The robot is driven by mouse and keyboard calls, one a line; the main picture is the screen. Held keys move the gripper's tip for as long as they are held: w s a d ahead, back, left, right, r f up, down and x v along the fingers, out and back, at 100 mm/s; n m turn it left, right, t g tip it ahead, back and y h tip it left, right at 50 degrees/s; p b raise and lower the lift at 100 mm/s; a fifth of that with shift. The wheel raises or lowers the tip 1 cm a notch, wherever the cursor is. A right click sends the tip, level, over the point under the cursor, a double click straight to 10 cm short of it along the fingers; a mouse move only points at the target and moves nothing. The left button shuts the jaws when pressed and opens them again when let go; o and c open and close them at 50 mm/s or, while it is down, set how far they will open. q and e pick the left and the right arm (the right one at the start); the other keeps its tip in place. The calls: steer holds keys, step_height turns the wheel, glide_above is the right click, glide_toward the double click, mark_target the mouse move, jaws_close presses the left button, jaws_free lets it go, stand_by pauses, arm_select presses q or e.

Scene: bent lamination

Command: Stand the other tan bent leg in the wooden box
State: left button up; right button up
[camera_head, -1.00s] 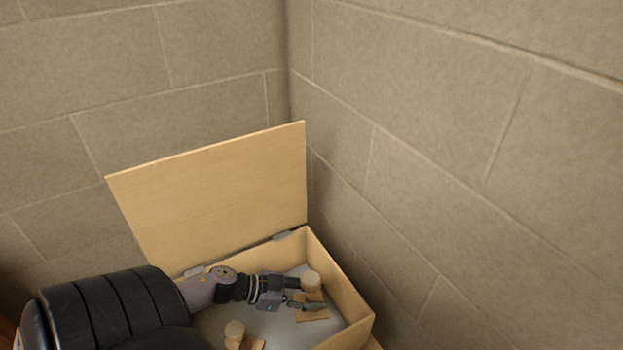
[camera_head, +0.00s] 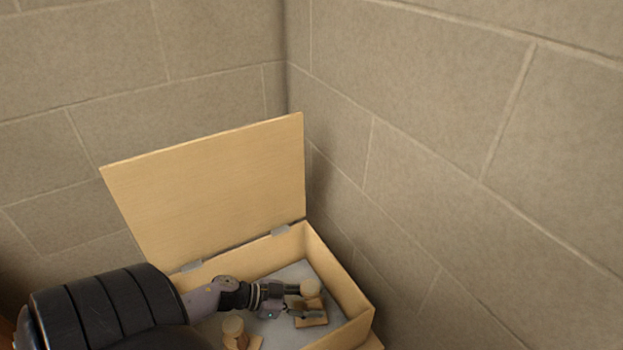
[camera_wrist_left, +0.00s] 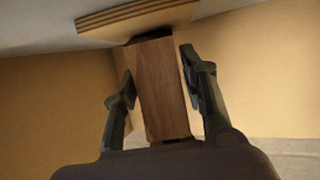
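The wooden box (camera_head: 352,290) stands open in the corner, its lid (camera_head: 210,190) raised. My left gripper (camera_head: 300,301) is inside the box, its fingers on either side of a tan bent leg (camera_head: 312,286). Another tan leg (camera_head: 233,327) stands in the box nearer the front left. My right gripper is not in view.
The raised lid is behind my left arm. Block walls (camera_head: 400,140) stand close behind and to the right of the box. A strip of grey box floor (camera_head: 282,328) is free between the two legs.

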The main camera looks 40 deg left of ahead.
arm_select(q)
steer(key=shift+o, duration=1.2)
steer(key=shift+s+r, duration=0.1)
steer(key=shift+r, duration=0.15)
steer(key=p+v, duration=0.3)
steer(key=v, duration=0.3)
steer(key=shift+s+a+p, duration=0.1)
steer(key=shift+p, duration=0.2)
steer(key=shift+s+a+r, duration=0.1)
steer(key=shift+s+a, duration=0.25)
steer(key=shift+s, duration=0.05)
steer(key=shift+r, duration=0.1)
